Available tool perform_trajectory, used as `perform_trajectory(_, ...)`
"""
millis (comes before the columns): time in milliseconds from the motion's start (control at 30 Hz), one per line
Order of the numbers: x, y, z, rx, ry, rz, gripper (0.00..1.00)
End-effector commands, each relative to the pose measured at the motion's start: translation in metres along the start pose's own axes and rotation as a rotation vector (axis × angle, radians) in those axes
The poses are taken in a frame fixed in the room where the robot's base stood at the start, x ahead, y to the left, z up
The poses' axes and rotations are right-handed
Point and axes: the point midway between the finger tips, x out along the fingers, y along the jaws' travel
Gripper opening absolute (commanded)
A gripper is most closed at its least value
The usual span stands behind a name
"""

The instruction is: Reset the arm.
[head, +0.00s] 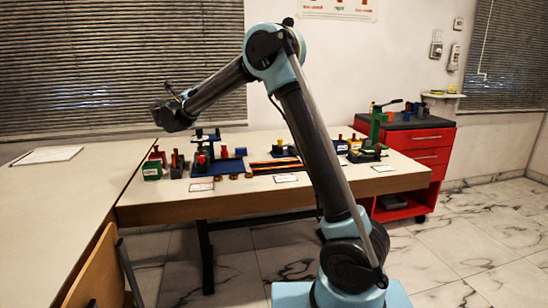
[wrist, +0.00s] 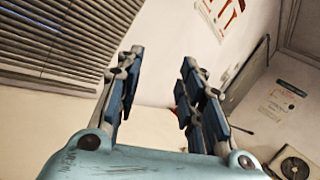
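My arm rises from its blue base in the head view and bends at the elbow toward the left. My gripper (head: 172,112) hangs at its end, in front of the window blinds and above the left part of the back table; its fingers are too small to read there. In the wrist view my gripper (wrist: 155,75) shows two blue-padded fingers spread apart, with only wall between them. It is open and holds nothing.
A red cabinet (head: 425,158) stands at the right. The air around my gripper looks clear.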

Motion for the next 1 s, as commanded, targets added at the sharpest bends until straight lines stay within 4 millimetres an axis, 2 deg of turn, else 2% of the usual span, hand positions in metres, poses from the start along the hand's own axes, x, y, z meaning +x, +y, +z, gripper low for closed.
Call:
perform_trajectory(33,0.016,-0.014,0.007,-0.041,-0.034,0.025,0.35)
perform_trajectory(200,0.051,-0.048,0.029,-0.206,-0.162,0.128,0.35)
perform_trajectory(400,0.074,-0.087,0.039,-0.429,-0.308,0.245,0.35)
perform_trajectory(533,0.077,-0.111,0.036,-0.586,-0.397,0.32,0.35)
perform_trajectory(767,0.066,-0.153,0.009,-0.88,-0.54,0.459,0.35)
perform_trajectory(867,0.055,-0.171,-0.011,-1.013,-0.596,0.524,0.35)
perform_trajectory(1000,0.034,-0.197,-0.048,-1.197,-0.667,0.623,0.35)
